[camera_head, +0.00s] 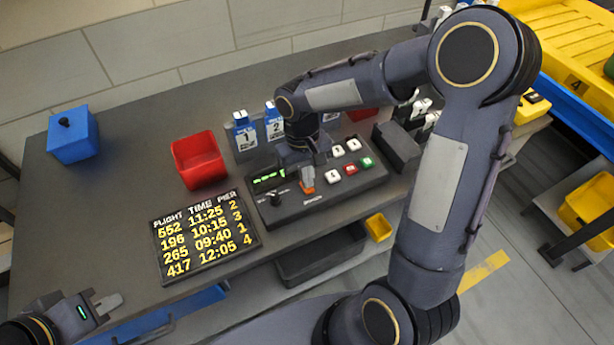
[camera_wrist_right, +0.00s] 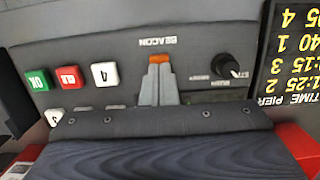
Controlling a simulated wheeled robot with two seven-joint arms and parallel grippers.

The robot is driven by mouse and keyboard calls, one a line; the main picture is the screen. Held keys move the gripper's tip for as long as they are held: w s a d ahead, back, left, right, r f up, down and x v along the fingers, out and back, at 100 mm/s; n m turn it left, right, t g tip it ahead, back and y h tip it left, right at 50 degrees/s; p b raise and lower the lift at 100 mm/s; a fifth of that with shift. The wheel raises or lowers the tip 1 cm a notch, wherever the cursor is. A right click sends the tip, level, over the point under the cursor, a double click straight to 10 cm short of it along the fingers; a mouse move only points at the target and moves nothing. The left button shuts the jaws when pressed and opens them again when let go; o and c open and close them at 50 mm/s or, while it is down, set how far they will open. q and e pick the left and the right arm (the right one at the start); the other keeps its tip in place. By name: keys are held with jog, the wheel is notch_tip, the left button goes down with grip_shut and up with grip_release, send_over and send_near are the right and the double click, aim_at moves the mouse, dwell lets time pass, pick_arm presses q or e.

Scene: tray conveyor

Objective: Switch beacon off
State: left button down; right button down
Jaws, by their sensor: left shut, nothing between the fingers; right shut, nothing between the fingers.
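The dark control panel (camera_head: 330,197) lies on the table, with a BEACON label in the right wrist view (camera_wrist_right: 157,41). An orange beacon switch (camera_head: 307,187) sits beside that label; it also shows in the right wrist view (camera_wrist_right: 158,59). My right gripper (camera_wrist_right: 158,68) is shut and empty, with its fingertips right at the orange switch and partly covering it. I cannot tell whether they touch it. My left gripper (camera_head: 112,302) is shut and empty, low at the left, away from the panel.
The panel also has a black knob (camera_wrist_right: 229,65), a green display (camera_head: 268,178), white keys, a red key and a green OK key (camera_wrist_right: 38,79). A flight board (camera_head: 205,236), a red bin (camera_head: 198,159) and a blue box (camera_head: 73,136) stand to the left.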

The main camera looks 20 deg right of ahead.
jog(key=shift+f, duration=0.3)
